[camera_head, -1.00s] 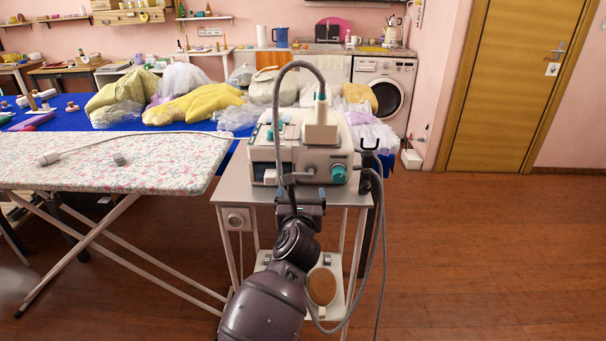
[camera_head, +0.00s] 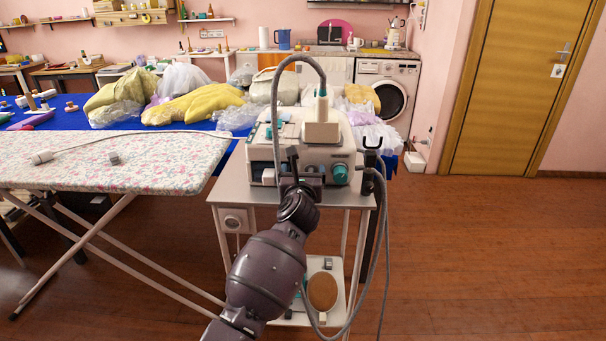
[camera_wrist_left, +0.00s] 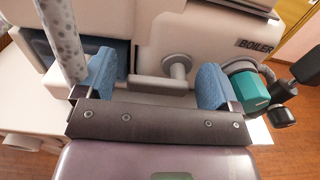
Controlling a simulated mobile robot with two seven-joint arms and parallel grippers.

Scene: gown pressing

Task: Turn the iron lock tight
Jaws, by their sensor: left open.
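The white boiler unit (camera_head: 262,157) stands on a small trolley, with the iron (camera_head: 321,126) upright on its top. A teal knob (camera_head: 340,173) sits on its front at the right; it also shows in the left wrist view (camera_wrist_left: 255,92), just outside the right finger. My left gripper (camera_head: 302,178) is at the boiler's front, left of the knob. In the left wrist view its blue-padded fingers (camera_wrist_left: 158,84) are open, with a pale bar and round stem (camera_wrist_left: 176,68) on the boiler front between them. I cannot tell whether they touch. My right gripper is not in view.
The trolley top (camera_head: 228,188) has little free room. A grey hose (camera_head: 277,95) arches over the boiler, and cables hang at its right. A floral ironing board (camera_head: 110,165) stands at the left. The wooden floor (camera_head: 480,250) at the right is clear.

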